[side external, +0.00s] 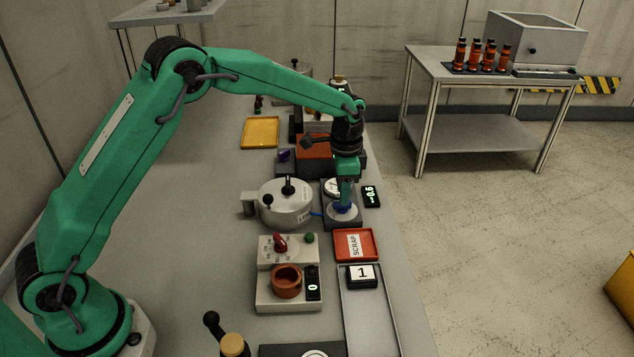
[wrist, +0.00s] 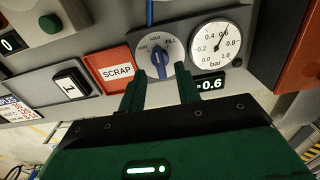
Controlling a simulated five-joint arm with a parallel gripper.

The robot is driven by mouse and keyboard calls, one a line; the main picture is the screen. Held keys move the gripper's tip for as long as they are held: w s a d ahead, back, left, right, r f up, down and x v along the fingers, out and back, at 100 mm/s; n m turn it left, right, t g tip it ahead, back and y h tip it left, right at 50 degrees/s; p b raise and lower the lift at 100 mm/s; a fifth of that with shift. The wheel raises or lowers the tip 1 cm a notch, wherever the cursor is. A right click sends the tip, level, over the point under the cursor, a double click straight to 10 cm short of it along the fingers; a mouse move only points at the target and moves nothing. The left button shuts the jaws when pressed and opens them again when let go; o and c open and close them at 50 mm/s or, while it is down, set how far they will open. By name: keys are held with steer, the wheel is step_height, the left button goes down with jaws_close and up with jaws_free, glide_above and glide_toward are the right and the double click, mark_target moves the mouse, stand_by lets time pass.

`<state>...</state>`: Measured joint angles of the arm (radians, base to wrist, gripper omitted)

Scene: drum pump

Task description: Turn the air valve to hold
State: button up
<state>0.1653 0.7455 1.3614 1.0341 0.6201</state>
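The air valve is a blue knob (wrist: 159,58) on a round white dial with labels that look like VENT, HOLD and FILL. Its handle stands nearly upright in the wrist view, its upper end near the HOLD label; the exact setting is hard to tell. In the side view the knob (side external: 342,208) is partly hidden under my gripper (side external: 344,197), which points down at it. In the wrist view my gripper (wrist: 160,76) is open, one fingertip on each side of the knob's lower end. Contact cannot be told. A pressure gauge (wrist: 215,46) in bar sits beside it.
A display (wrist: 210,84) reads -0.6. A red SCRAP tray (side external: 356,244) and a block marked 1 (side external: 362,276) lie close by. A lidded grey pot (side external: 286,205) stands left of the valve. A brown cup (side external: 287,281) sits on a base toward the front.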

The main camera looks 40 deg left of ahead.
steer(key=shift+r, duration=2.7)
steer(key=shift+s+a+r, duration=0.1)
steer(key=shift+s+r, duration=0.05)
steer(key=shift+r, duration=0.15)
steer(key=s+a+r+n+t, duration=0.1)
steer(key=s+a+r+n, duration=0.15)
steer(key=s+r, duration=0.45)
steer(key=s+a+r+n+t, duration=0.2)
steer(key=s+a+r, duration=0.1)
steer(key=s+r, duration=0.4)
steer(key=s+a+f+n+t, duration=0.1)
steer(key=s+n, duration=0.1)
steer(key=s, duration=0.7)
steer(key=s+a+f+n+t, duration=0.1)
steer(key=s+a+n, duration=0.1)
steer(key=s, duration=0.7)
steer(key=shift+s+a+t, duration=0.25)
steer(key=shift+t, duration=0.05)
